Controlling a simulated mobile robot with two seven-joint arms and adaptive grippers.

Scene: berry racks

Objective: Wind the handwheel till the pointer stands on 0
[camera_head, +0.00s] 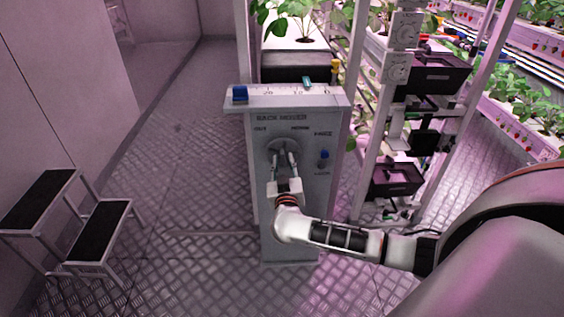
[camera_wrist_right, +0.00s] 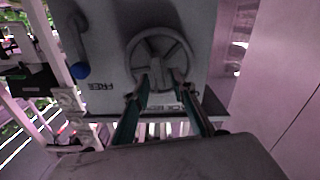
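The handwheel (camera_head: 283,147) is a grey spoked wheel on the front of a grey cabinet (camera_head: 262,180) lettered as a rack mover. It also shows in the right wrist view (camera_wrist_right: 160,38). On the cabinet's top, a white scale (camera_head: 280,92) carries numbers falling to 0 at the right. A small teal pointer (camera_head: 307,83) stands between the 10 and the 0. My right gripper (camera_head: 284,158) is at the wheel, its fingers parted. In the wrist view the fingertips (camera_wrist_right: 162,80) lie either side of the hub area; contact is unclear. My left gripper is not in view.
A lever with a blue knob (camera_head: 324,155) is right of the wheel, by a label reading FREE. A blue block (camera_head: 240,93) sits at the scale's left end. Plant racks (camera_head: 360,110) stand close on the right. A step stool (camera_head: 100,232) stands left; floor between is clear.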

